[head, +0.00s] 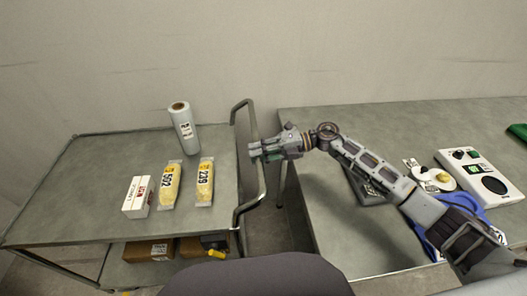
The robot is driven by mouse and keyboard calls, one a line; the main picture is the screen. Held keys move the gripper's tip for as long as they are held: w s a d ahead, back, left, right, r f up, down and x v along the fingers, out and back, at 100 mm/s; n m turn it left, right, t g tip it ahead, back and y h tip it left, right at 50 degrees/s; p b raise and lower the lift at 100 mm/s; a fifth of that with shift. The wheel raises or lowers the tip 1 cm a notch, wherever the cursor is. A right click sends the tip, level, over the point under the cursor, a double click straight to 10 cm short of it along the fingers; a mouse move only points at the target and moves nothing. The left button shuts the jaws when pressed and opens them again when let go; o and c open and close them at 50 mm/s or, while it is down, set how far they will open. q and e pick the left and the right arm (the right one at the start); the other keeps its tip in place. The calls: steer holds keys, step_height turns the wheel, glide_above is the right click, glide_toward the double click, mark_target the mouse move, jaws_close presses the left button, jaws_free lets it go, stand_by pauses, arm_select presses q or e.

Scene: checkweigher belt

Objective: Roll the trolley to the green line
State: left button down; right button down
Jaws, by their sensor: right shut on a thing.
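The grey trolley (90,160) stands at the left, with a bent metal push handle (241,212) on its right side. My right gripper (258,151) reaches in from the right and is shut on the upright part of this handle. On the trolley's top lie a white box (140,197), two yellow bags marked 502 (170,185) and 235 (205,182), and a standing white roll (183,128). My left gripper is not in view. I see no green line on the floor that shows.
Brown boxes (150,250) sit on the trolley's lower shelf. A grey table (330,225) stands at the right, with a white control box (480,175), a tape roll (440,180) and a green item (518,131). A narrow floor gap (265,230) separates trolley and table. A wall is behind.

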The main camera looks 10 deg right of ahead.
steer(key=shift+d, duration=0.25)
steer(key=c, duration=1.3)
jaws_free()
steer(key=d, duration=0.4)
steer(key=d+r, duration=0.1)
steer(key=d, duration=0.3)
steer(key=d+r, duration=0.1)
steer(key=d, duration=0.3)
steer(key=shift+r, duration=0.15)
steer(key=shift+s+a, duration=0.1)
steer(key=shift+s, duration=0.05)
